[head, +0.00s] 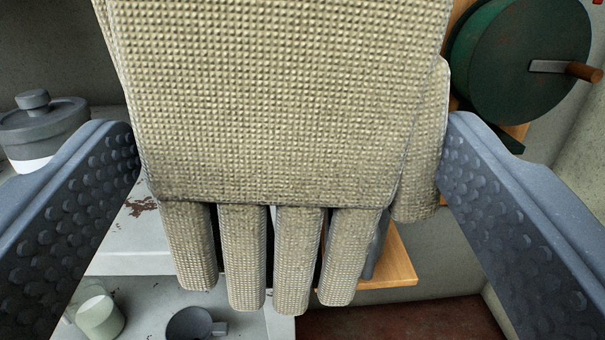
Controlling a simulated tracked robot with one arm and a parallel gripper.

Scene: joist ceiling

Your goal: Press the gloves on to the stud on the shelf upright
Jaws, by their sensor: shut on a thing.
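The gloves (280,110) are beige with a dimpled texture and fill the middle of the head view, with their fingers hanging down. My gripper (291,165) is shut on them, with one grey dimpled jaw at each side edge. The thumb sticks out at the right, beside the right jaw. I cannot see the stud; the gloves cover the middle of the view. A wooden board (395,265) shows behind the glove fingers at the lower right, but I cannot tell if it belongs to the shelf.
A dark green reel (515,65) with a wooden handle is at the upper right. A grey lidded pot (42,125) stands at the left. A pale cup (100,318) and a dark grey cup (190,323) sit on a worn grey surface (130,290) at the lower left.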

